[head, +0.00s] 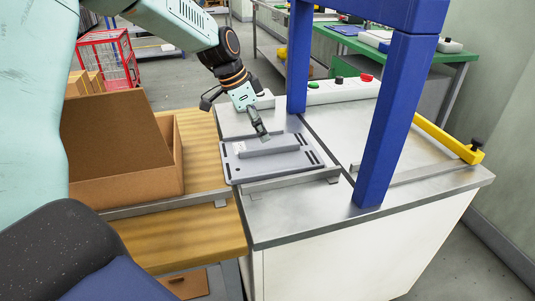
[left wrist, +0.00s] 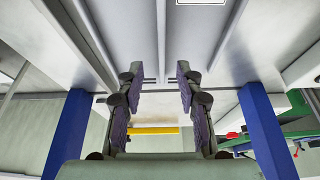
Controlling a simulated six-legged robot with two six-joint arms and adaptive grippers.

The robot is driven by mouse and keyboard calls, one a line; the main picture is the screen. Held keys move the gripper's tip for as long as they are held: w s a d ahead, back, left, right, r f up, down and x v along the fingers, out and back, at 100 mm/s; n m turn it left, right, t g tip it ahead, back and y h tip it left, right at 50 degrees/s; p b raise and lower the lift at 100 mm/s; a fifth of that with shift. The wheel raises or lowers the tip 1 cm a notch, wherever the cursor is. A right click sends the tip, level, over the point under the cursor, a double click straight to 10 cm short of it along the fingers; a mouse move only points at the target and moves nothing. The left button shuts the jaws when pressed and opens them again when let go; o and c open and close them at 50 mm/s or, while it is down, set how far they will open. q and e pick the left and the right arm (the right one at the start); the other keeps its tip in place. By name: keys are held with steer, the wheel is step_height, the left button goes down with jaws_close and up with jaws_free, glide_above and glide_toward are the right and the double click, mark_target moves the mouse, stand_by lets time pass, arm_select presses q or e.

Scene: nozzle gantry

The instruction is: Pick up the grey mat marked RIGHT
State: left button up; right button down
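A grey mat (head: 307,164) with a raised bar (head: 268,146) across its middle and dark slots lies flat on the steel bench. A small white label (head: 240,146) is on it, its text too small to read. My left gripper (head: 237,118) is above the mat's far left part, fingers spread, one fingertip close to the bar. In the left wrist view, my left gripper (left wrist: 159,74) is open, with the narrow bar (left wrist: 161,40) showing between its purple-padded fingers. I cannot tell whether they touch it. My right gripper is not in view.
A blue gantry frame (head: 383,120) stands over the bench right of the mat. An open cardboard box (head: 150,165) sits on the wooden table at left. A low metal rail (head: 290,184) runs along the mat's near edge. A button panel (head: 340,92) is behind.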

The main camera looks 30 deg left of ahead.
mark_target(269, 147)
arm_select(q)
steer(key=x, duration=0.2)
steer(key=b+x, duration=0.1)
steer(key=x, duration=0.1)
steer(key=shift+s+a+f+b, duration=0.1)
steer(key=shift+a+f+b, duration=0.1)
steer(key=shift+b, duration=0.1)
steer(key=shift+d+f, duration=0.1)
steer(key=shift+f, duration=0.5)
steer(key=shift+w+d+f, duration=0.1)
steer(key=shift+w+d, duration=0.1)
steer(key=shift+w, duration=0.15)
steer(key=shift+s+a, duration=0.15)
steer(key=shift+s, duration=0.05)
steer(key=c, duration=0.4)
steer(key=shift+w, duration=0.15)
jaws_close()
